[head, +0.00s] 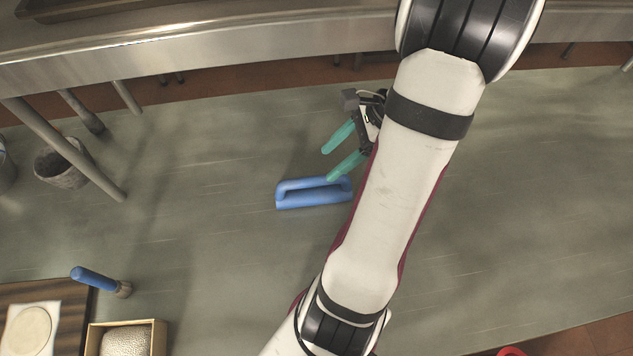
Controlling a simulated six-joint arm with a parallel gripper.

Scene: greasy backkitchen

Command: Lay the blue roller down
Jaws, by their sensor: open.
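The blue roller (314,200) lies on its side on the grey-green surface near the middle of the head view. It looks like a long bar with a handle loop along its upper side, and its right end is close against my arm in the picture. My gripper (337,158), with two green fingers, is just above and to the right of the roller in the picture. The fingers are apart with nothing between them. The lower finger's tip appears close to the roller's upper right part; I cannot tell whether they touch.
A blue-handled brush (95,278) lies at lower left, near a box with a textured pad (125,340) and a board with a pale round piece (28,330). A worn bucket (60,165) and metal legs stand at upper left. A red item (511,351) shows at the bottom. The right side is clear.

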